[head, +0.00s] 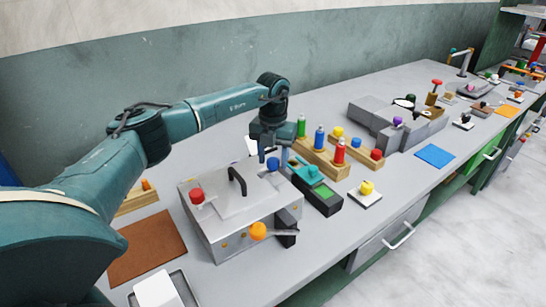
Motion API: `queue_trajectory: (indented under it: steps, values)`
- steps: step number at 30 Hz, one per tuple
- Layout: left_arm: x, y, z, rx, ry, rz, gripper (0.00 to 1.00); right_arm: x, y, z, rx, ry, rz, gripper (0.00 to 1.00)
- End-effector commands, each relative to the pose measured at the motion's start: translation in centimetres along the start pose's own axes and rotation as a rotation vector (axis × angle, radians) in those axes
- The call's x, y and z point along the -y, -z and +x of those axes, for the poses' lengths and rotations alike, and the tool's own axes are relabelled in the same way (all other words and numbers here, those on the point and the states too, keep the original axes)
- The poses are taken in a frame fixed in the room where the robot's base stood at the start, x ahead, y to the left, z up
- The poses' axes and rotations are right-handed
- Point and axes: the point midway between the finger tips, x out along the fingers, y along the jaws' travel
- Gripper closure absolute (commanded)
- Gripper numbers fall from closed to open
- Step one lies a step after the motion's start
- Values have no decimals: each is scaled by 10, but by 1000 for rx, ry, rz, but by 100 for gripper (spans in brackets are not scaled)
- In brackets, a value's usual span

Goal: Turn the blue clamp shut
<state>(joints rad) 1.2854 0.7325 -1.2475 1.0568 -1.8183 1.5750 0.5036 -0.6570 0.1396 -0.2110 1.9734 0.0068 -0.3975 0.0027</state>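The blue clamp's round blue knob (273,164) is at the back right of the metal foam press box (222,222). My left gripper (272,156) points down right above the blue knob. Its fingers look spread apart, one on each side of the knob. Whether they touch it is too small to tell. A clamp with a red knob (196,196) is at the left of the box lid, and a black handle (237,181) stands on the lid. My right gripper is not in view.
An orange ball handle (258,231) is on the box's front. Just right are a black and green device (322,193) and wooden racks (318,157) with coloured bottles. A brown mat (148,248) lies left. Bare bench (320,258) lies in front.

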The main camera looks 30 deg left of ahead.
Motion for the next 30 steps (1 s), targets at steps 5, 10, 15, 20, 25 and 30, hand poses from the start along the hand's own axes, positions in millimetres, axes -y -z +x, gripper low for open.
queue_trajectory:
  steps: [5,10,15,20,25,30]
  values:
    - [0,0,1,-2,-1,1,48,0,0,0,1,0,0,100]
    - [0,0,-2,-2,0,2,48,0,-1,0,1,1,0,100]
    - [0,0,-23,2,1,1,48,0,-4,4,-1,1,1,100]
    - [0,-1,-59,4,2,1,48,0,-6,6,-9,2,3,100]
    - [0,-1,-96,2,1,0,48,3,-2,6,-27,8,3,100]
    - [0,0,-121,0,1,1,48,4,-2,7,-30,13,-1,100]
